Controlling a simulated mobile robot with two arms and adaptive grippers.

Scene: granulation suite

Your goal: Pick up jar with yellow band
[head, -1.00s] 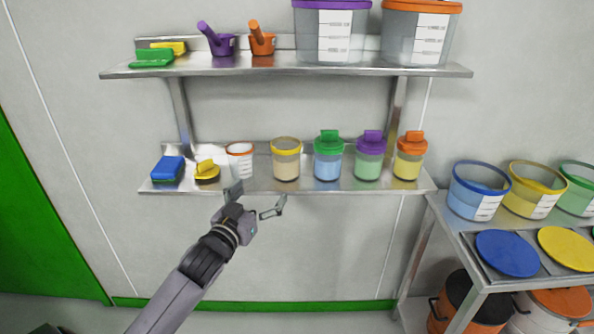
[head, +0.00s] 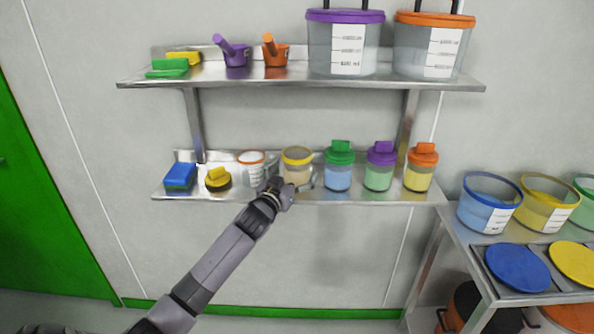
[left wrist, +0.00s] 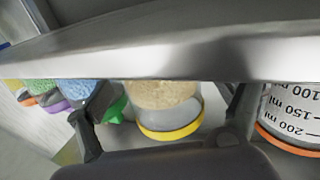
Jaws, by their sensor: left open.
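The jar with the yellow band (head: 297,167) stands upright on the lower shelf, pale beige contents inside, yellow ring at its top. In the left wrist view the jar (left wrist: 166,97) appears upside down, its yellow ring low in the picture. My left gripper (head: 291,181) is open at the shelf's front edge, in front of the jar. Its fingers show on either side of the jar in the wrist view, with gaps between them and it. The gripper hides the jar's lower part in the head view. My right gripper is not in view.
An orange-rimmed measuring cup (head: 251,168) stands close left of the jar, a green-lidded jar (head: 339,170) to its right. The lower shelf (head: 390,198) has a metal front edge near my gripper. The upper shelf (head: 290,84) hangs above with tubs and scoops.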

